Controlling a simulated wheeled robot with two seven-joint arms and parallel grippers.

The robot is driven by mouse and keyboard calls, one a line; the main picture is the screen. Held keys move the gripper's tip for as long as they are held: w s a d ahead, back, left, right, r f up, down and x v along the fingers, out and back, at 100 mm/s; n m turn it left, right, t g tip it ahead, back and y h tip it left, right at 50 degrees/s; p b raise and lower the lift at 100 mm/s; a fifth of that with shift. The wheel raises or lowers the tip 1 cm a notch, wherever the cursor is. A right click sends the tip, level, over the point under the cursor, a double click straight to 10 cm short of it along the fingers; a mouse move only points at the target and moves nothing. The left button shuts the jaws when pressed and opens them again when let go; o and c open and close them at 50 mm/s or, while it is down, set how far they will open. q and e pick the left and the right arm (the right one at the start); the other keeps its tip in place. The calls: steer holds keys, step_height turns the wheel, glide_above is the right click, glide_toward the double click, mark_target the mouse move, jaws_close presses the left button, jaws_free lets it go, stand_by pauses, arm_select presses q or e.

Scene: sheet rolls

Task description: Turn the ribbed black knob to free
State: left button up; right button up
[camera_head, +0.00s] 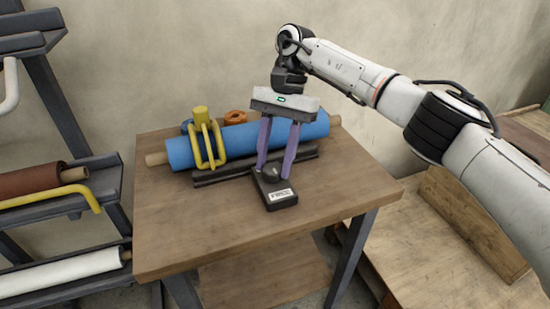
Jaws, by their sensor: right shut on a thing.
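The black knob (272,171) sits on top of a small black box (281,200) at the front middle of the table. The box carries a white label (280,194) whose print looks like FREE, though it is small. My right gripper (274,170) reaches down from above, its two purple fingers closed on the knob from either side. The fingers hide part of the knob, and its ribs are too small to make out. My left gripper is not in view.
A blue roll (180,153) lies on the wooden table (200,230) behind the box, along a dark rail (215,178). A yellow clamp (203,143) and an orange ring (235,117) are at the roll. A rack (60,110) with rolls stands left. The table's front is clear.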

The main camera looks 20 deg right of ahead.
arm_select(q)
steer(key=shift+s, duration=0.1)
arm_select(e)
steer(key=shift+f+n, duration=0.1)
steer(key=shift+n, duration=0.2)
steer(key=o, duration=1)
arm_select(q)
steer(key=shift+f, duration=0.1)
arm_select(e)
steer(key=shift+o, duration=0.2)
arm_select(q)
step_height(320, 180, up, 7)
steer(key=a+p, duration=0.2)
steer(key=p, duration=0.8)
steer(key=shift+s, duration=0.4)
arm_select(e)
steer(key=v, duration=1)
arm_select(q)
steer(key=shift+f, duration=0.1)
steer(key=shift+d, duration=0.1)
